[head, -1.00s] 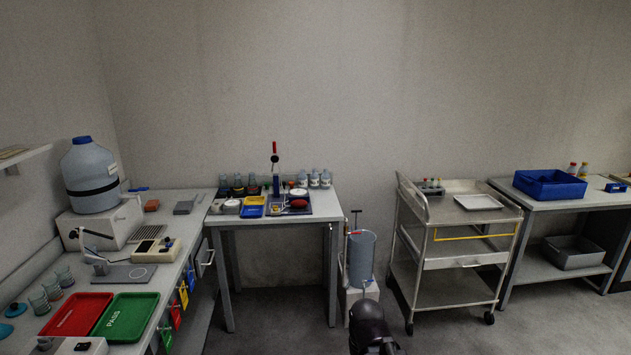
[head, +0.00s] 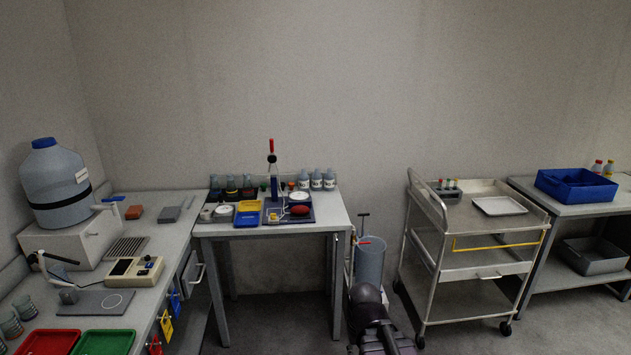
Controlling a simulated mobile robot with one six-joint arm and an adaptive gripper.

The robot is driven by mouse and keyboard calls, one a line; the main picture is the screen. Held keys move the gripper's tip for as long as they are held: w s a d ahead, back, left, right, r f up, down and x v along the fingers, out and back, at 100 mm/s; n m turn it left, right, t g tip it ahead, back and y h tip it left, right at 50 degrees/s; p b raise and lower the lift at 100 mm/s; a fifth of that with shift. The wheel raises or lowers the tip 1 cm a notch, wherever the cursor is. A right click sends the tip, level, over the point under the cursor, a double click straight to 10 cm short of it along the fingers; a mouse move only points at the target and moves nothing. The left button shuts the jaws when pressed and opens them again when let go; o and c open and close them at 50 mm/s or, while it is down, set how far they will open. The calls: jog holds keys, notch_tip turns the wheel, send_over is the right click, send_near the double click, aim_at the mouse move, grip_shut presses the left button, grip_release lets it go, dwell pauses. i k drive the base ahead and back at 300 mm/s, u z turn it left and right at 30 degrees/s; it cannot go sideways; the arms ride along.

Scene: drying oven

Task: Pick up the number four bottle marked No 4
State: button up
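Several pale bottles with dark marks on their labels stand in a row at the back right of the small middle table (head: 222,229). Three of them show clearly: a left one (head: 303,181), a middle one (head: 316,180) and a right one (head: 329,180). The labels are too small to read, so I cannot tell which is No 4. Part of my dark arm shows at the bottom centre, well in front of the table. My gripper's fingers are not in view.
A metal trolley (head: 478,262) is further right. Bare floor lies in front.

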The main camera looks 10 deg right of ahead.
aim_at(329, 176)
jog(key=i, duration=1.1)
